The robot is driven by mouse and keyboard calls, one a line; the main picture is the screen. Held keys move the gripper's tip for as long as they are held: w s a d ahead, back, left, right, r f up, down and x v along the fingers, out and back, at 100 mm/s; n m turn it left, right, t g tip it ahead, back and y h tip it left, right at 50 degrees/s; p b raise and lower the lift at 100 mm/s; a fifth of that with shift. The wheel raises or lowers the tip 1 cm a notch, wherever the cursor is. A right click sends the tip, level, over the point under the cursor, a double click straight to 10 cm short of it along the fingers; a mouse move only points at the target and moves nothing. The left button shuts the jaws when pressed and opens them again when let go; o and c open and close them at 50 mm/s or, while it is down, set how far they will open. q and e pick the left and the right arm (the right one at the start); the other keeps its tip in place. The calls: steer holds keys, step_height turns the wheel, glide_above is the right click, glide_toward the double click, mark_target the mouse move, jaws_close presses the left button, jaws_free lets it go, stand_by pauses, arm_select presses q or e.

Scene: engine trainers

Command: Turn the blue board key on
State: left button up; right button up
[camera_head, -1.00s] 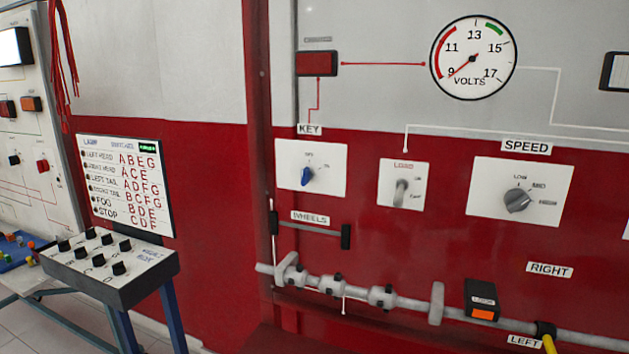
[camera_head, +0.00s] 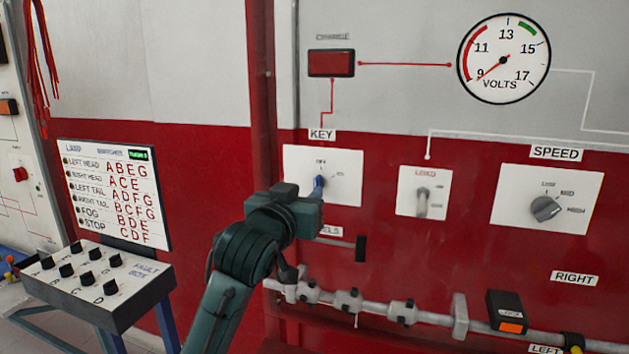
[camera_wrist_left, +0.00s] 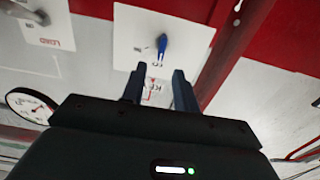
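The blue board key (camera_head: 320,181) sits on a white plate (camera_head: 348,164) under the KEY label on the red panel. Its handle appears to point up, near the OFF mark. In the left wrist view the key (camera_wrist_left: 162,45) shows just beyond the fingertips, from an inverted angle. My left gripper (camera_wrist_left: 158,71) is open, its two fingers apart with nothing between them. In the head view my left gripper (camera_head: 317,194) is in front of the plate, at the key's lower side, and partly covers it. Whether it touches the key cannot be told. My right gripper is not in view.
The LOAD switch (camera_head: 423,198) and SPEED knob (camera_head: 545,208) are right of the key. A grey pipe (camera_head: 430,316) and a black-ended WHEELS bar (camera_head: 361,248) are below. A fault box (camera_head: 140,290) stands at lower left. A volt gauge (camera_head: 503,58) is above right.

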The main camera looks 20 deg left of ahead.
mark_target(315, 183)
arm_select(q)
steer(key=w+p, duration=0.1)
steer(key=w, duration=0.5)
steer(key=shift+w+d, duration=0.1)
steer(key=shift+w, duration=0.05)
jaws_close()
